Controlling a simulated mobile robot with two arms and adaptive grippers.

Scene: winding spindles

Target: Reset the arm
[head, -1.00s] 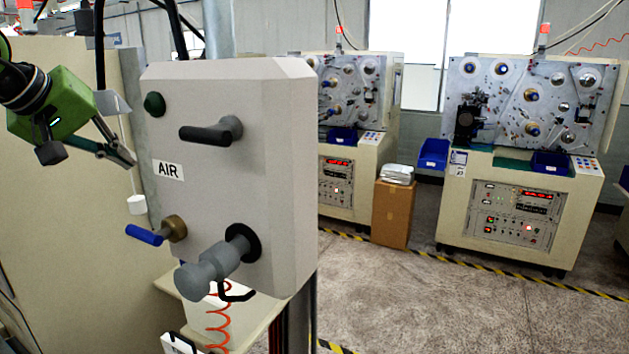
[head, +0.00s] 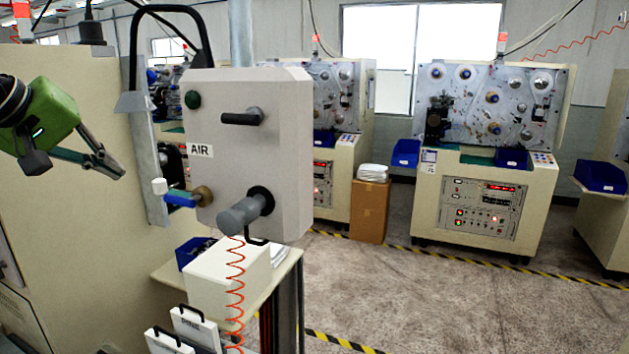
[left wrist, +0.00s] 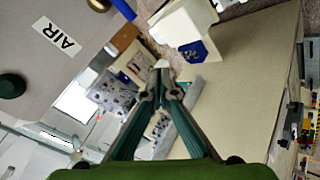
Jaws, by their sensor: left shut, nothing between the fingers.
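My left gripper (head: 120,170) is green with dark fingers and comes in from the left in the head view. It is shut and empty, apart from the grey AIR panel (head: 275,130) to its right. In the left wrist view its closed fingertips (left wrist: 161,72) point away from the camera, with the AIR panel (left wrist: 40,40) at upper left. The panel carries a black lever handle (head: 242,118), a green button (head: 193,99) and a blue-handled valve (head: 182,198). My right gripper is not in view.
A small table with a white box (head: 215,280) and a blue bin (head: 190,252) stands below the panel, with a coiled orange hose (head: 236,290) in front. A cardboard box (head: 369,210) and winding machines (head: 485,200) stand behind. The floor at right is clear.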

